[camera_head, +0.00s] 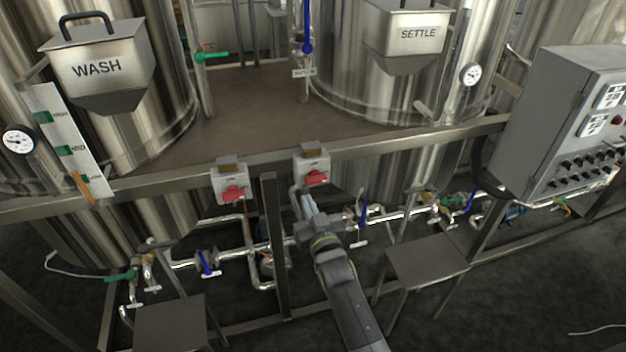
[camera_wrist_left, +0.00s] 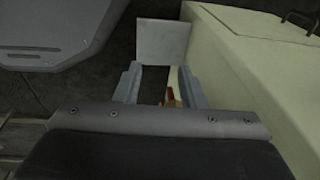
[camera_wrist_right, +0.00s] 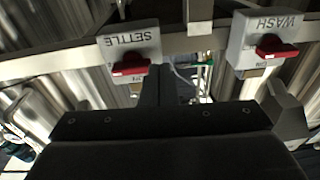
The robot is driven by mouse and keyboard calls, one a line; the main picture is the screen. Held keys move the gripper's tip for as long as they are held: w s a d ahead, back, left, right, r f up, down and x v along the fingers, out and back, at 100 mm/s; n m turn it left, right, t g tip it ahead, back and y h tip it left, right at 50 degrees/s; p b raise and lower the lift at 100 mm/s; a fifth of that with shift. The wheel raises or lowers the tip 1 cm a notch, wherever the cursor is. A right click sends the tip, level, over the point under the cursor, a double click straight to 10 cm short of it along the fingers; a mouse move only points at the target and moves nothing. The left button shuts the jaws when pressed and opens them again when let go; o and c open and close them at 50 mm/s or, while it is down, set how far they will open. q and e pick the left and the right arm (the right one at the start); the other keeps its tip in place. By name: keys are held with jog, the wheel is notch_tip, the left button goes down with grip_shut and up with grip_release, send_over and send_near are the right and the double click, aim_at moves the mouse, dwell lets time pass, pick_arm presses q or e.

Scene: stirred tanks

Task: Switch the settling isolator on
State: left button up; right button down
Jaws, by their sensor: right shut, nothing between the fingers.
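The settling isolator (camera_head: 312,165) is a pale grey box with a red handle on the front beam. In the right wrist view, upside down, its box (camera_wrist_right: 146,44) reads SETTLE, and its red handle (camera_wrist_right: 130,69) lies roughly crosswise. My right gripper (camera_head: 307,207) is shut and empty just below this box in the head view. Its closed fingers (camera_wrist_right: 160,84) point up close beside the handle in the right wrist view; I cannot tell whether they touch it. My left gripper (camera_wrist_left: 158,88) is open, seen only in the left wrist view.
A similar WASH isolator (camera_head: 229,184) sits left of it, also with a red handle (camera_wrist_right: 277,50). An upright post (camera_head: 274,245) stands below, between the boxes. Pipes with blue valve handles (camera_head: 362,212) run behind my right gripper. A control panel (camera_head: 560,125) stands at the right.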

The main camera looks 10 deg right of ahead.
aim_at(314, 179)
pick_arm(q)
jog(key=shift+w+r, duration=0.1)
jog(key=shift+w, duration=0.25)
pick_arm(e)
jog(key=s+d+r+t, duration=0.2)
jog(key=s+r, duration=0.2)
jog(key=s, duration=0.2)
jog(key=shift+d+t+h, duration=0.3)
jog(key=shift+w, duration=0.15)
